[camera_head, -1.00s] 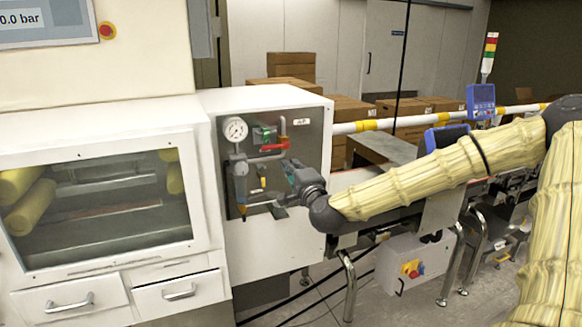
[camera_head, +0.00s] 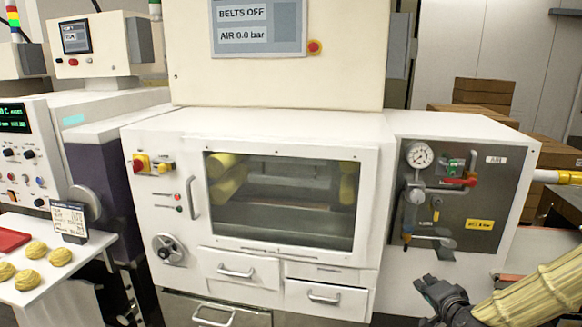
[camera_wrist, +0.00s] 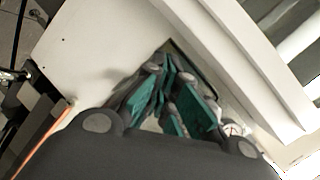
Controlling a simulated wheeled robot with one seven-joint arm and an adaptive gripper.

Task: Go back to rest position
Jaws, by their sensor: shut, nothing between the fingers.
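My gripper (camera_head: 432,290) is at the lower right of the head view, in front of and below the air panel (camera_head: 462,165). It is shut and empty, clear of the panel. In the wrist view its dark fingers with green pads (camera_wrist: 172,98) are drawn together in front of a white surface. My arm in its pale yellow sleeve reaches in from the right. The panel carries a round gauge (camera_head: 419,155), a red-handled valve (camera_head: 459,182) and a yellow label (camera_head: 480,224).
The white machine (camera_head: 290,128) with window and drawers fills the middle. Its display (camera_head: 258,27) reads BELTS OFF, AIR 0.0 bar. At left, a white table (camera_head: 38,278) holds several yellow dough pieces (camera_head: 34,250). Cardboard boxes (camera_head: 483,95) stand behind at right.

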